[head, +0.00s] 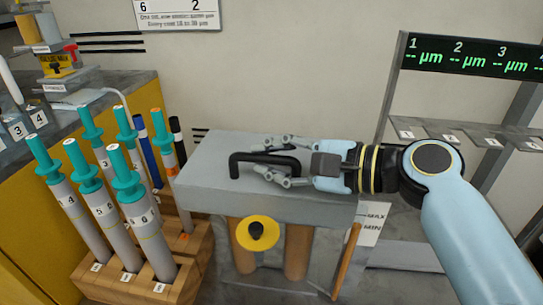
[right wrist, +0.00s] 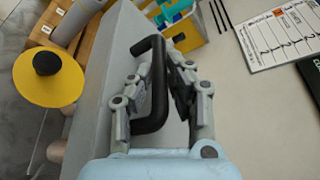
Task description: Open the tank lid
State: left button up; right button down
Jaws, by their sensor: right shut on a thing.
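The tank lid (head: 215,185) is a thick grey slab lying level on top of the tank (head: 275,270). A black bent-bar handle (head: 242,157) is fixed on the lid; it also shows in the right wrist view (right wrist: 157,75). My right gripper (head: 268,157) reaches in from the right, low over the lid, with its fingers on either side of the handle, shut on it. In the right wrist view the fingers (right wrist: 160,85) flank the bar. Part of the handle is hidden behind the fingers. My left gripper is in neither view.
A wooden rack (head: 130,285) with several numbered, teal-topped tubes stands close left of the tank. A yellow disc with a black knob (head: 258,232) is at the tank's front. A grey stand with a green display (head: 470,55) is at the right. A wall is behind.

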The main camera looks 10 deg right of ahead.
jog(key=shift+m+g, duration=0.3)
jog(key=shift+m, duration=0.4)
jog(key=r+p, duration=0.1)
jog(key=p, duration=0.1)
jog(key=w+r+p, duration=0.1)
jog(key=p, duration=0.1)
jog(key=r+p, duration=0.2)
jog(key=p, duration=0.1)
jog(key=shift+w+d, duration=0.25)
jog(key=shift+w, duration=0.15)
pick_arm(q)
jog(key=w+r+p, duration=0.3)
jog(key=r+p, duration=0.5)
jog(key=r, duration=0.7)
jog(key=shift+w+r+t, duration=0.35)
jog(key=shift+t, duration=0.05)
pick_arm(e)
jog(key=w+d+r+m+g, duration=0.1)
jog(key=w+r+m, duration=0.1)
jog(key=w, duration=0.3)
jog(key=shift+w+d+r+m+g, duration=0.3)
jog(key=shift+d+r+g, duration=0.1)
jog(key=shift+r, duration=0.3)
jog(key=c, duration=1.3)
grip_release()
jog(key=shift+s, duration=0.1)
jog(key=v, duration=1.2)
